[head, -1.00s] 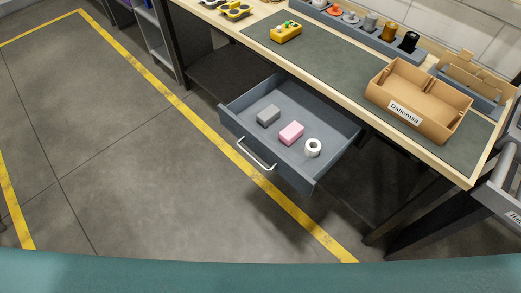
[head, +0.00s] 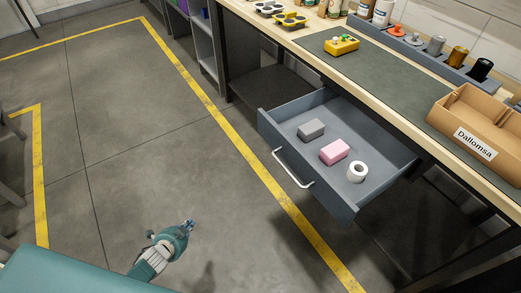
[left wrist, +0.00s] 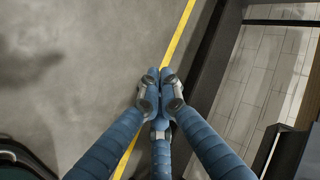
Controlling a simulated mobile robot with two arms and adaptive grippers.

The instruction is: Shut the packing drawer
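The packing drawer (head: 328,197) is grey-blue and stands pulled out under the workbench in the head view. Its pale bar handle (head: 291,169) is on the front panel, facing the lower left. In the drawer lie a grey block (head: 311,130), a pink block (head: 334,151) and a white roll (head: 357,172). My left gripper (head: 189,225) is over the floor, to the lower left of the handle and apart from it. In the left wrist view its blue fingers (left wrist: 160,74) are together at the tips with nothing seen between them. My right gripper is not in view.
The workbench (head: 400,98) holds a yellow device (head: 341,45), a rack (head: 425,50) with several stoppers, and a cardboard box (head: 470,122) labelled Dallomsa. The floor (head: 150,185) in front of the drawer is clear, crossed by a yellow line (head: 225,118).

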